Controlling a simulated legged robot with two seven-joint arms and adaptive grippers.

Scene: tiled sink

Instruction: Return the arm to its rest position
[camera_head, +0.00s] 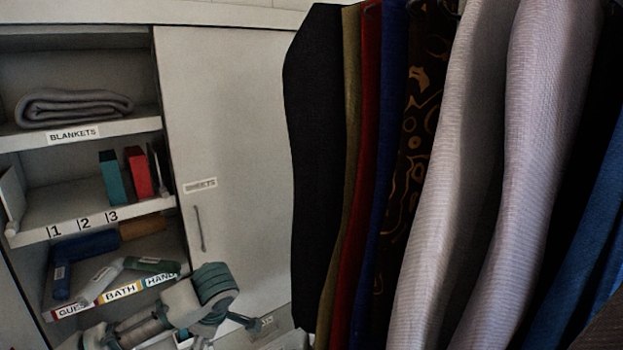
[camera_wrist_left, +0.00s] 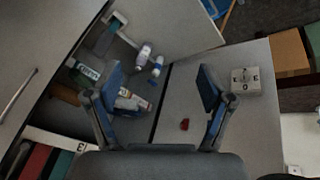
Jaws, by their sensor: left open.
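My left arm (camera_head: 180,302), grey and teal, shows low in the head view, in front of the shelf unit's lower part and a white door. In the left wrist view my left gripper (camera_wrist_left: 160,82) is open, its two blue-grey fingers spread wide with nothing held between them. Beyond the fingers, white bottles (camera_wrist_left: 143,53) and a small red object (camera_wrist_left: 184,124) show near a pale surface; no contact with the fingers is visible. My right gripper is in neither view.
Hanging garments (camera_head: 450,180) fill the right of the head view. A shelf unit (camera_head: 95,212) at left holds a folded blanket (camera_head: 73,106), a teal box (camera_head: 115,177), a red box (camera_head: 140,172) and rolled towels. A door labelled SHEETS (camera_head: 240,130) is beside it.

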